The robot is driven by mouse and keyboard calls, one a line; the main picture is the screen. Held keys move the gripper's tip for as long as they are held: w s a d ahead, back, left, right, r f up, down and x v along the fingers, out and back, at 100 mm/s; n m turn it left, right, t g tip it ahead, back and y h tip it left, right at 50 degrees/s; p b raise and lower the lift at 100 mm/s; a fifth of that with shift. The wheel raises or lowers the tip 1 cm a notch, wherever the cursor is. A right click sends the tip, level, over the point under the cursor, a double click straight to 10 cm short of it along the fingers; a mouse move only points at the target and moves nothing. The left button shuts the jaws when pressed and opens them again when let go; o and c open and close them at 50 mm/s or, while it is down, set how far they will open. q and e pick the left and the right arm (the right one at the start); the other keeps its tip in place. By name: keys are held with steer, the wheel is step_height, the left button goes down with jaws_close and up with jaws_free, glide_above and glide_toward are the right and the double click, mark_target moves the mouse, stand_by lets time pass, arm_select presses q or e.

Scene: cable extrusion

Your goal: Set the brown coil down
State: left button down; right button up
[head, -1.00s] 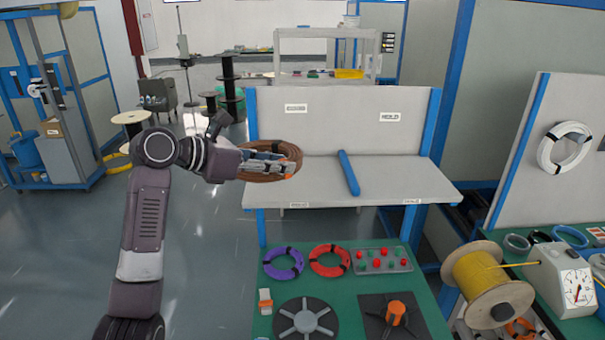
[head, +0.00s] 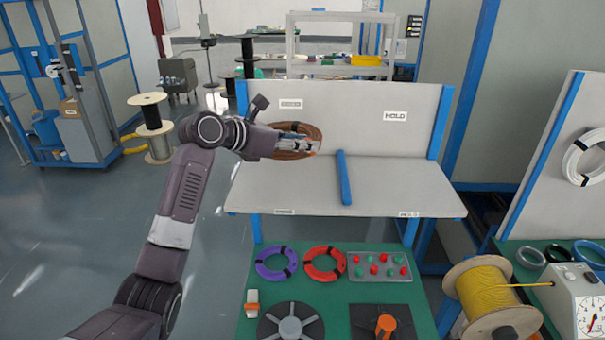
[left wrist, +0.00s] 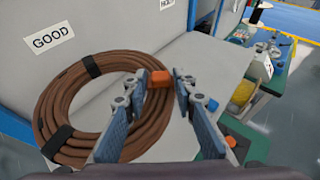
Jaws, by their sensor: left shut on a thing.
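The brown coil (head: 311,131) is a ring of cable with black tape bands. It hangs in my left gripper (head: 311,147) over the left half of the grey bench (head: 260,190), close to the back panel under the left label. In the left wrist view, the coil (left wrist: 110,62) stands tilted beside the GOOD label (left wrist: 49,38), and an orange block (left wrist: 160,80) shows between the fingertips of my left gripper (left wrist: 160,92). Whether the coil touches the bench surface is hard to tell. My right gripper is out of view.
A blue divider bar (head: 344,178) splits the bench; its right half, under the HOLD label (head: 395,116), is clear. A green table in front holds a purple coil (head: 276,263), a red coil (head: 325,264) and a button box (head: 379,267). A yellow cable spool (head: 482,294) stands right.

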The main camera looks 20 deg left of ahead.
mark_target(305, 157)
arm_select(q)
steer(key=f, duration=0.4)
steer(key=shift+w+d+f+p, duration=0.1)
steer(key=shift+w+d+p, duration=0.1)
steer(key=shift+w+p, duration=0.15)
steer(key=shift+s+f, duration=0.1)
steer(key=shift+f, duration=1.1)
step_height(305, 157, down, 4)
steer(key=shift+r+p, duration=0.25)
steer(key=shift+p, duration=0.45)
steer(key=shift+f, duration=0.3)
steer(key=c, duration=1.6)
jaws_free()
steer(key=shift+s+f, duration=0.1)
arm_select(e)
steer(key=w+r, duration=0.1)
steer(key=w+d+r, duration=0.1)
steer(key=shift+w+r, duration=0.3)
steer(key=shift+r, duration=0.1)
